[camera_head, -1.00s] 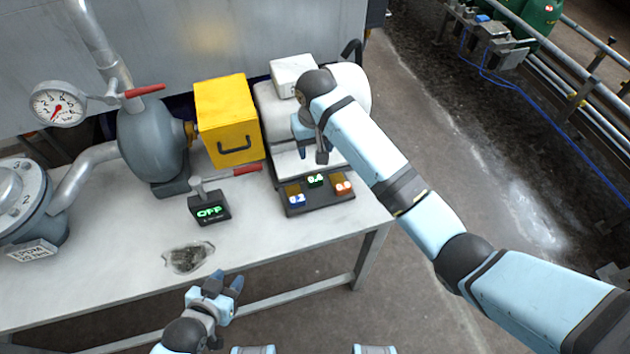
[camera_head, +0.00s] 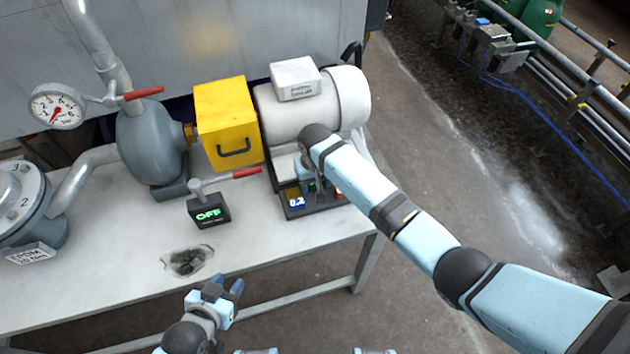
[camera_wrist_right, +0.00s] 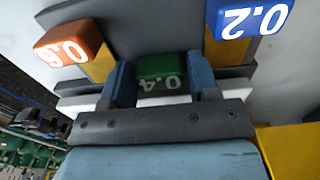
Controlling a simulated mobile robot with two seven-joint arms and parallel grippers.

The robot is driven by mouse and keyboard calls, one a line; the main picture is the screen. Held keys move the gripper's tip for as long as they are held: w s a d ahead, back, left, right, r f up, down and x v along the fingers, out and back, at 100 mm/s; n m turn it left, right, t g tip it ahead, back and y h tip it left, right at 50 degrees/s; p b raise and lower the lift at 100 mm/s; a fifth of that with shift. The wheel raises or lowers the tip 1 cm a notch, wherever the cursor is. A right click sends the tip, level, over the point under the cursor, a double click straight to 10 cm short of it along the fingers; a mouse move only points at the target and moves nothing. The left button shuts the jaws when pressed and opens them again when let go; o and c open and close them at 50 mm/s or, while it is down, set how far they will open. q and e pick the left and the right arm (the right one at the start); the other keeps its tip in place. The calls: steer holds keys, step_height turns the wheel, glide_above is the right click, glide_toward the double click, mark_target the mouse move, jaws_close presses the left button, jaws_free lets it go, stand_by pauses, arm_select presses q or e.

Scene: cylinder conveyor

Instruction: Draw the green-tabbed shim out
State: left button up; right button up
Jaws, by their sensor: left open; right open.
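The green tab (camera_wrist_right: 161,67) marked 0.4 sits between the two blue fingers of my right gripper (camera_wrist_right: 160,84) in the right wrist view. The fingers are open, one on each side of it; I cannot tell whether either touches it. In the head view my right gripper (camera_head: 314,184) is down at the motor's front foot and hides most of the green tab. The blue 0.2 tab (camera_head: 296,202) and the orange 0.6 tab (camera_wrist_right: 62,53) flank it. My left gripper (camera_head: 229,291) is open and empty in front of the table.
The white motor (camera_head: 318,112) stands behind the tabs. A yellow box (camera_head: 228,121) with a handle is left of it. The table front (camera_head: 100,265) is mostly clear.

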steer(key=c, duration=1)
steer(key=s+p, duration=0.2)
steer(key=s+d+p, duration=0.1)
steer(key=s+p, duration=0.1)
steer(key=p, duration=0.1)
steer(key=shift+s+d+r, duration=0.1)
steer(key=shift+d+r, duration=0.05)
steer(key=shift+r, duration=0.05)
steer(key=shift+s+f, duration=0.1)
steer(key=shift+s, duration=0.05)
steer(key=shift+f, duration=0.25)
steer(key=o, duration=1)
steer(key=shift+s, duration=0.1)
steer(key=shift+d, duration=0.1)
steer(key=shift+r, duration=0.2)
